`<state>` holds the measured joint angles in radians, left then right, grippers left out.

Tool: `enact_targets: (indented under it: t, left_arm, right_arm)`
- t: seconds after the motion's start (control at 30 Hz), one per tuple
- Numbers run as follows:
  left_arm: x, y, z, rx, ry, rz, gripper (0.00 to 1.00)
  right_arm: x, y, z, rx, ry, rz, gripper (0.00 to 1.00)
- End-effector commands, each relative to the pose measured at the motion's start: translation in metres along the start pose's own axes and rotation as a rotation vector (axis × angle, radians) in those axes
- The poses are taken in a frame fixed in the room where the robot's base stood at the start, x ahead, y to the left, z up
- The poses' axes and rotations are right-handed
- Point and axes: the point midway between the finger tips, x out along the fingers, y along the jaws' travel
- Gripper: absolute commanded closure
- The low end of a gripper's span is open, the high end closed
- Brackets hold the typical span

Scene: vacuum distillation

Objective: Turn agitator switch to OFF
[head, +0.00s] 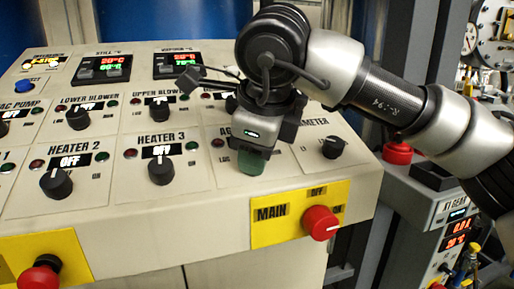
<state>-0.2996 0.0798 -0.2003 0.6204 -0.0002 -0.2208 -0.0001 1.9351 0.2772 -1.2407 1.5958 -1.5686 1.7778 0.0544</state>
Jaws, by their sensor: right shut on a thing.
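The gripper hides the knob and most of the label, so I cannot tell which way the switch points. My left gripper is not in view.
Black knobs for Heater 2 (56,183), Heater 3 (161,171) and another switch (333,147) stand close by. A red MAIN switch (321,223) on a yellow plate is below right. A red button (397,152) tops a grey box at the right.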

Motion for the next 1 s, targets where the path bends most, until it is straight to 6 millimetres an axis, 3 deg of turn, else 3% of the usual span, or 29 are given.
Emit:
enact_targets:
  t: [0.43,0.47,0.6,0.87,1.0]
  left_arm:
    - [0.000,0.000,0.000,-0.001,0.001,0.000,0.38]
    - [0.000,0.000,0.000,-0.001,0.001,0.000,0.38]
    - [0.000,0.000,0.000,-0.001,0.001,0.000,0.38]
    - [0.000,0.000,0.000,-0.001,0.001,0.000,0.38]
    - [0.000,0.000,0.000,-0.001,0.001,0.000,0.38]
  right_arm:
    - [-0.001,-0.001,0.001,-0.007,-0.004,-0.003,0.87]
    - [-0.001,-0.001,0.001,-0.007,-0.004,-0.003,0.60]
    - [-0.001,-0.001,0.000,-0.007,-0.003,-0.002,0.39]
    - [-0.001,0.000,0.000,-0.008,-0.002,-0.001,0.38]
    - [-0.011,0.000,0.001,-0.008,-0.004,-0.002,0.38]
